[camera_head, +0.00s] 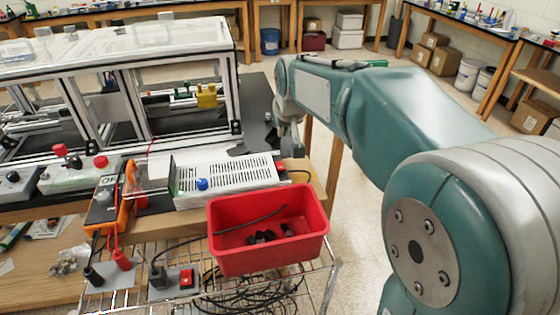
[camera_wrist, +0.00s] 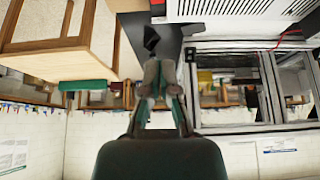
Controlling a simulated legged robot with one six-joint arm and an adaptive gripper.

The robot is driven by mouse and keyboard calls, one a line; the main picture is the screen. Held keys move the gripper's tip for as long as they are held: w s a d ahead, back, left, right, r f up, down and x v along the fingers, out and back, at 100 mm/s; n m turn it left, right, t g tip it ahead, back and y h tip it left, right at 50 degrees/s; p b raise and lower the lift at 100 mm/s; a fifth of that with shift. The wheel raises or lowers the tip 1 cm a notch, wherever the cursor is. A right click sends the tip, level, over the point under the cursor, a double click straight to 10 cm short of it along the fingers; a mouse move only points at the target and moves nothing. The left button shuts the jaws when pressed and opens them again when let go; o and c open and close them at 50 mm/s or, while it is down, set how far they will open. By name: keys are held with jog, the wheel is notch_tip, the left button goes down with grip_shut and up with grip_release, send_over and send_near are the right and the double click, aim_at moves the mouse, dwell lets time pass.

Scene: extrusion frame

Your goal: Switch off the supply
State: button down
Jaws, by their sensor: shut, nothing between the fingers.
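The supply, a pale metal box with a slotted top (camera_head: 228,178), sits at the bench's near edge, with a blue knob (camera_head: 202,184) on its near side. In the wrist view the supply (camera_wrist: 235,10) is at the top right, upside down. My gripper (camera_head: 289,143) is at the supply's right end, close beside it; I cannot tell whether it touches. In the wrist view my gripper (camera_wrist: 160,75) is shut and empty, its tips near a black part (camera_wrist: 150,38).
A red bin (camera_head: 268,262) with small black parts stands in front of the supply. An orange multimeter (camera_head: 107,205) with leads is to the left. The aluminium extrusion frame (camera_head: 238,88) rises behind. Cables lie on the wire shelf.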

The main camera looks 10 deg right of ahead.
jog(key=shift+f, duration=0.1)
send_over(278, 164)
jog(key=s, duration=0.1)
notch_tip(278, 164, down, 9)
jog(key=shift+s+r, duration=0.1)
jog(key=shift+r, duration=0.05)
jog(key=f, duration=0.1)
jog(key=s+f, duration=0.1)
jog(key=f, duration=0.1)
jog(key=shift+f, duration=0.35)
jog(key=shift+s+f, duration=0.2)
jog(key=shift+f, duration=0.1)
jog(key=shift+w+r, duration=0.3)
jog(key=shift+w, duration=0.35)
jog(key=shift+w+r, duration=0.1)
